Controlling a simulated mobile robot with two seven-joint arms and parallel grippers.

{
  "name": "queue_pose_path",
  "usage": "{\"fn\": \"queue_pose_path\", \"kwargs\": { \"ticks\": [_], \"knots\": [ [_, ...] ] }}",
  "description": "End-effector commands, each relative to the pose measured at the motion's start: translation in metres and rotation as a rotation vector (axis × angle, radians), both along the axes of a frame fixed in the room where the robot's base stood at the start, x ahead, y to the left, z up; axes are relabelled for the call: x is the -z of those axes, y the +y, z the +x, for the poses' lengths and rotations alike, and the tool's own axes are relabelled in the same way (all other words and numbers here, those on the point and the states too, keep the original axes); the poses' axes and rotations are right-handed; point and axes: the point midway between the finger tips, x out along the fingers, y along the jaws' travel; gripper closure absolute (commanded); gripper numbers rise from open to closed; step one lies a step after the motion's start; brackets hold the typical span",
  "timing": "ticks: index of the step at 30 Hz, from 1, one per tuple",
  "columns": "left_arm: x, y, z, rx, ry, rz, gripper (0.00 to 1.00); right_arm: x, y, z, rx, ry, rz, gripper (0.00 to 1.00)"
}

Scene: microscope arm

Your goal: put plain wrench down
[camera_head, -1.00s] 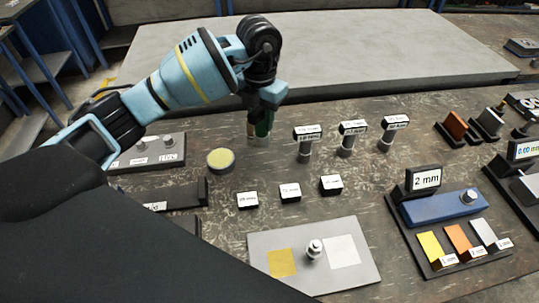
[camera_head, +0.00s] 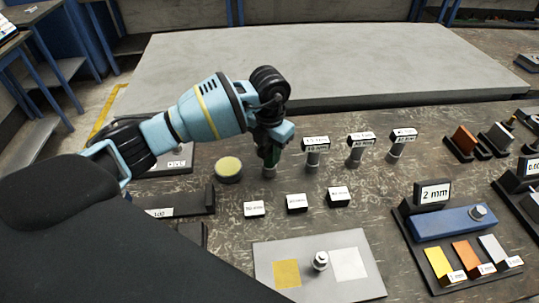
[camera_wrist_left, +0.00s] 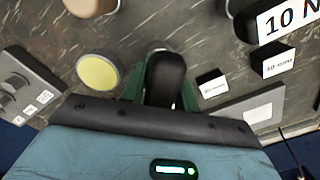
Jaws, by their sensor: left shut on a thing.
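My left gripper (camera_head: 270,152) is shut on the plain wrench (camera_head: 269,172), which is mostly hidden. A short grey lower end shows under the fingers, at or very near the table; contact is unclear. In the left wrist view the wrench's dark rounded top (camera_wrist_left: 166,78) sits between the green fingers. It is left of a row of three upright wrenches with labelled heads: the nearest (camera_head: 315,158), the middle (camera_head: 357,154) and the farthest (camera_head: 397,149). My right gripper is out of view.
A yellow-topped round puck (camera_head: 228,169) stands just left of the gripper. Small labelled blocks (camera_head: 297,203) lie in front. A grey plate (camera_head: 335,292) with coloured squares and a metal knob is nearer. A blue device (camera_head: 440,226) stands at right.

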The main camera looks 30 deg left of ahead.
Motion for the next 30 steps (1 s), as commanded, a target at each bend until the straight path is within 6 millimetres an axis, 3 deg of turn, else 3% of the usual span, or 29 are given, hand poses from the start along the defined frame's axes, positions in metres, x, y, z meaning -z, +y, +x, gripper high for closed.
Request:
{"fn": "queue_pose_path", "kwargs": {
  "ticks": [4, 10, 11, 15, 25, 30],
  "knots": [
    [0.018, 0.000, 0.000, 0.000, 0.000, -0.001, 1.00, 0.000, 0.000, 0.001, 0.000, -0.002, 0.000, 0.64],
    [0.019, 0.000, 0.000, 0.001, -0.002, 0.000, 1.00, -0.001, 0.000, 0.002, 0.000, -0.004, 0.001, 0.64],
    [0.020, 0.000, 0.000, 0.001, 0.000, 0.000, 0.67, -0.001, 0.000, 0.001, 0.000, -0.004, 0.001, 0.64],
    [0.020, 0.000, 0.000, 0.000, 0.001, 0.000, 0.49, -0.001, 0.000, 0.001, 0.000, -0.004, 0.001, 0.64],
    [0.018, 0.000, 0.000, 0.000, 0.000, 0.000, 0.48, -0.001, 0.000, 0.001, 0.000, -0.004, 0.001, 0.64],
    [0.000, 0.000, 0.001, -0.001, -0.004, 0.000, 0.48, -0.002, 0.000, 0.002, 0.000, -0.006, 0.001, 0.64]
  ]
}}
